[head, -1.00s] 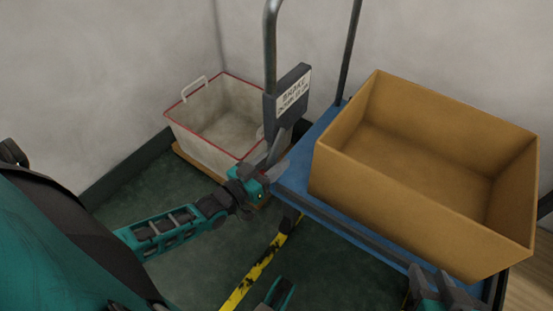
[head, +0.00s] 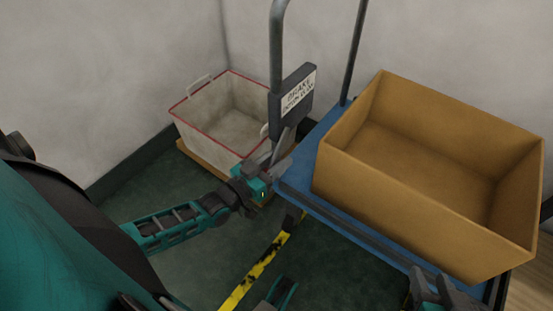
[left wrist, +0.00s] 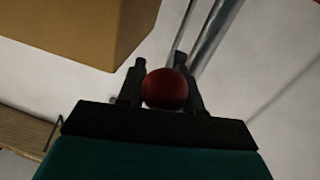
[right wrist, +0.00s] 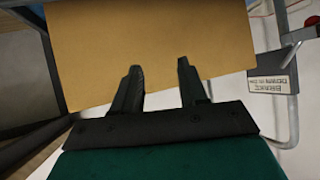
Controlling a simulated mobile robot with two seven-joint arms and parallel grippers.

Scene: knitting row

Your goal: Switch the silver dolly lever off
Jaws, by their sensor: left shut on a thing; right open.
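The silver dolly has a blue deck (head: 322,207) and a dark brake plate (head: 291,100) on its upright handle, with a label whose first word reads BRAKE. A thin silver lever (head: 281,141) comes down below the plate. In the left wrist view a round red knob (left wrist: 165,89) sits between the fingers of my left gripper (left wrist: 160,75). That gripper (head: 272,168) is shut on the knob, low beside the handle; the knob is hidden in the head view. My right gripper (head: 440,286) is open and empty, in front of the cardboard box (head: 410,185).
The cardboard box fills most of the deck. A pale bin (head: 205,130) with a red rim stands behind the left gripper, near the wall corner. A yellow and black floor strip (head: 255,268) runs toward the dolly. Green floor left of it is clear.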

